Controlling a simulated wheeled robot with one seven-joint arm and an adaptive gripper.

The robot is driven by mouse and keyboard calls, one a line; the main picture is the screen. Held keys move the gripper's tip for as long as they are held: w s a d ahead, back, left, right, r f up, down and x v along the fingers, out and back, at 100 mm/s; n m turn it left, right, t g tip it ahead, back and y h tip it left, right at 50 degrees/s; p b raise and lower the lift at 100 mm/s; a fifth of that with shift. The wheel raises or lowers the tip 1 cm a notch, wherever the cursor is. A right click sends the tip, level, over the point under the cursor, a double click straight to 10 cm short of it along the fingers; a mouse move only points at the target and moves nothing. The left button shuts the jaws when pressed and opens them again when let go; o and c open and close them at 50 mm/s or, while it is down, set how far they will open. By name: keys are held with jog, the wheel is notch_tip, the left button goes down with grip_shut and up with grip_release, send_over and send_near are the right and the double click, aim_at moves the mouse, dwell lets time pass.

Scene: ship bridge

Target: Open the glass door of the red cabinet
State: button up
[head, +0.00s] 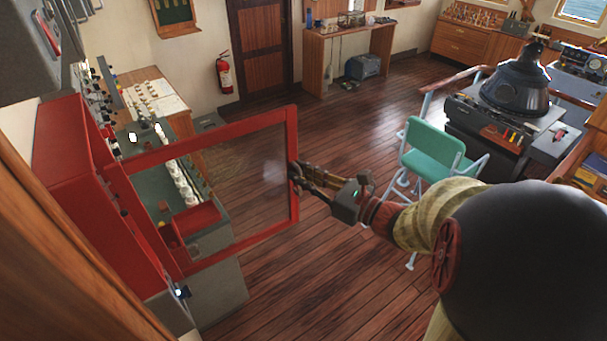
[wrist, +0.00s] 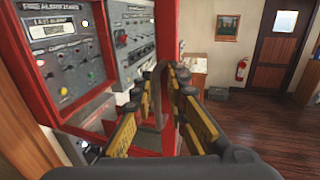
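The red cabinet (head: 75,167) stands on the left in the head view. Its glass door (head: 291,140), a red frame around a clear pane, stands swung well out from the cabinet. My gripper (head: 303,178) is at the free edge of the door, about halfway up. In the wrist view my gripper (wrist: 163,85) has its yellow and black fingers on either side of the dark curved door handle (wrist: 160,72) and appears closed on it. The fingers partly hide the handle.
A console with white levers (head: 185,190) stands behind the door's pane. A teal chair (head: 434,150) stands right of my gripper. A fire extinguisher (head: 224,73) hangs on the far wall. The wooden floor (head: 275,275) is clear below the door.

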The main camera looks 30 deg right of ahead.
jog(key=shift+a, duration=0.25)
jog(key=shift+s+d, duration=0.1)
jog(key=v, duration=1.2)
dwell(0.7)
